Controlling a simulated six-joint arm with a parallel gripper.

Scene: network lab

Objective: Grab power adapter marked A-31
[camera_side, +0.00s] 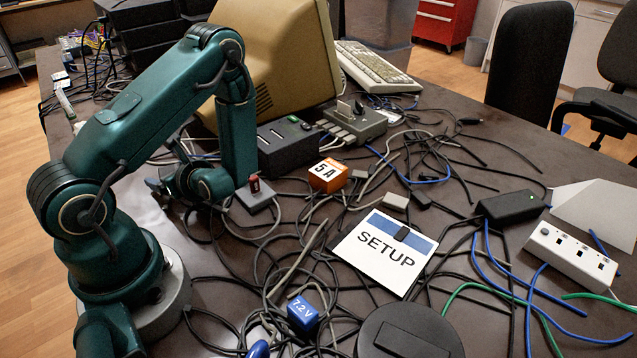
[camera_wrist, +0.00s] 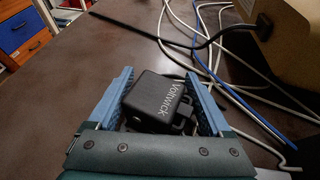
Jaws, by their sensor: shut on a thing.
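In the wrist view, a black box-shaped adapter (camera_wrist: 152,100) with the word "Voltwick" in light letters sits between the two blue fingers of my gripper (camera_wrist: 159,76). The gripper is shut on it. A cable end comes out of its right side. I cannot read A-31 on any face that shows. In the side view, my gripper (camera_side: 160,188) is low at the left, partly hidden by my arm, and I cannot make out the black adapter there.
An orange block marked 5 A (camera_side: 328,176), a blue block marked 7.2 V (camera_side: 302,313) and a SETUP card (camera_side: 385,252) lie among tangled cables. A black box with a green light (camera_side: 510,206) and a power strip (camera_side: 572,258) are at right. A beige monitor (camera_side: 285,55) stands behind.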

